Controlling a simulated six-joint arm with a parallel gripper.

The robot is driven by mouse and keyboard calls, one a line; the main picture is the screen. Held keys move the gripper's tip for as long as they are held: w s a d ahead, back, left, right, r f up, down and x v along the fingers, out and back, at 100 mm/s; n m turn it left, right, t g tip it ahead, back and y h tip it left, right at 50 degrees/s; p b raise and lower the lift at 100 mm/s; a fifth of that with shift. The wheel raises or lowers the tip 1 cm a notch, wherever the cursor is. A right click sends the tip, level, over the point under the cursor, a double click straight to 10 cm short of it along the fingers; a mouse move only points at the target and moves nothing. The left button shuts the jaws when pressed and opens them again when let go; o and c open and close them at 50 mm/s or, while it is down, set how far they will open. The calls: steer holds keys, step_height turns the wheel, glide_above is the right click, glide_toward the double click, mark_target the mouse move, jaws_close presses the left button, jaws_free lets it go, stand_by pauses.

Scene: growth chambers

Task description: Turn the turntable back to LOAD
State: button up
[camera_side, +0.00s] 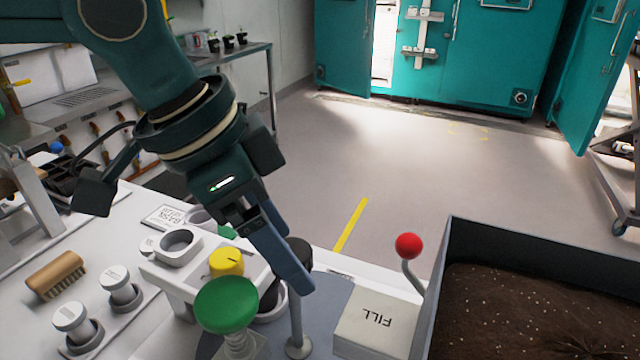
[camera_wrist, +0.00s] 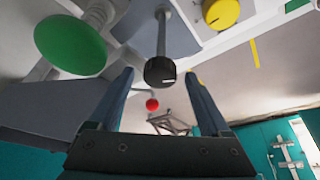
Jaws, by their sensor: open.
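The turntable (camera_side: 328,310) is a flat grey-blue disc at the bottom middle of the side view, partly hidden by my gripper and the green cap. A thin metal post (camera_side: 297,325) rises from it, topped by a black knob (camera_side: 299,249). In the wrist view the black knob (camera_wrist: 160,71) lies between my fingertips. My gripper (camera_side: 290,245) is open, its fingers pointing down on either side of the knob; I cannot tell whether they touch it. A pale block marked FILL (camera_side: 376,318) stands at the turntable's right. No LOAD mark is readable.
A green mushroom cap (camera_side: 225,304) and a yellow knob (camera_side: 227,262) stand close left of my gripper. A red-ball lever (camera_side: 409,246) stands at right, beside a soil bin (camera_side: 447,270).

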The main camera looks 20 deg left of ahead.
steer(key=n, duration=0.2)
steer(key=n+y, duration=0.1)
steer(key=n, duration=0.1)
steer(key=n+t+y, duration=0.1)
steer(key=n, duration=0.1)
steer(key=shift+s+d, duration=0.1)
steer(key=shift+d, duration=0.15)
steer(key=w+a+v, duration=0.1)
steer(key=v, duration=0.5)
steer(key=a+r+n+t+y, duration=0.15)
steer(key=a+n, duration=0.25)
steer(key=a, duration=0.7)
steer(key=s+a+f, duration=0.8)
steer(key=s+f, duration=0.1)
steer(key=f, duration=0.1)
steer(key=shift+a, duration=0.25)
steer(key=shift+r, duration=0.1)
